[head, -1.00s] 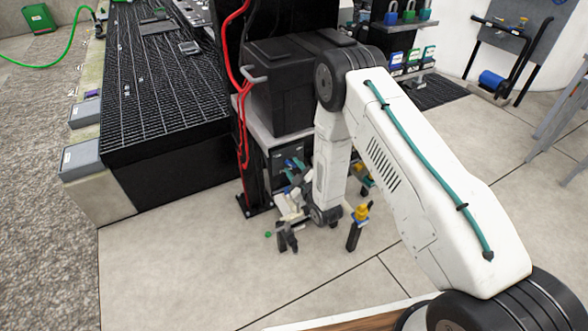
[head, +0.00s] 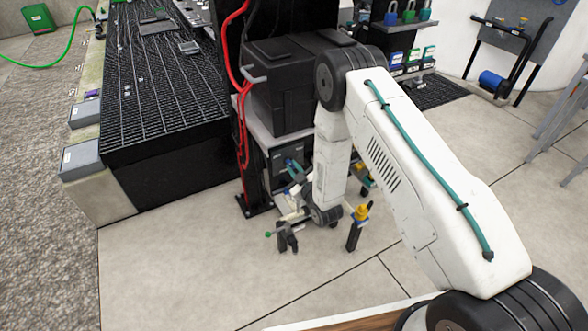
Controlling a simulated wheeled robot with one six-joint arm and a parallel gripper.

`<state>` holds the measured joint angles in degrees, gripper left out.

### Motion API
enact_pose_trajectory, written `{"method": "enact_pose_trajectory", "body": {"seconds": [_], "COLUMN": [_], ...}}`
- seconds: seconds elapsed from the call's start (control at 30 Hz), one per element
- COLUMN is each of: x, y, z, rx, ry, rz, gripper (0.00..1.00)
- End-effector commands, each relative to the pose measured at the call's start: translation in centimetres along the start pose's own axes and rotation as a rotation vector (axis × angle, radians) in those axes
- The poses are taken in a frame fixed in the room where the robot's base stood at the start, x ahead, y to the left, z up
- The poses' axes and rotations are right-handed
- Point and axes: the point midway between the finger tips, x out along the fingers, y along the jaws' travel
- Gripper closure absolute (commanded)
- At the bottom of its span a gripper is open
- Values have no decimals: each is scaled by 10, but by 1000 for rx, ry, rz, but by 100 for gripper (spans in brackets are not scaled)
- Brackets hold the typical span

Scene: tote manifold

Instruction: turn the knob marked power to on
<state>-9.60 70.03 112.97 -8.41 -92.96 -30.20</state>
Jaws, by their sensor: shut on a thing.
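My gripper (head: 288,238) is low in front of the black cabinet, small and dark in the head view, below the wrist of my white arm. It looks shut on a small part that ends in a green tip (head: 268,234), sticking out to its left. What the jaws touch is too small to make out. I cannot read a power mark anywhere, and no knob can be told for certain. A dark panel (head: 285,160) with teal-handled parts is behind my gripper, partly hidden by my arm.
A black post with a yellow top (head: 357,225) stands right of my gripper. A black grated bench (head: 160,90) is at left, with red hoses (head: 242,130) by its right side. A black tote (head: 285,85) sits on the shelf above. The pale floor in front is clear.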

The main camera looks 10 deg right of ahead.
Motion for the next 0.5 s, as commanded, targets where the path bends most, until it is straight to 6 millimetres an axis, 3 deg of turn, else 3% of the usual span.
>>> {"method": "enact_pose_trajectory", "body": {"seconds": [0.5], "x": [0], "y": [1], "z": [0], "rx": [489], "ry": [0], "rz": [0], "gripper": [100]}}
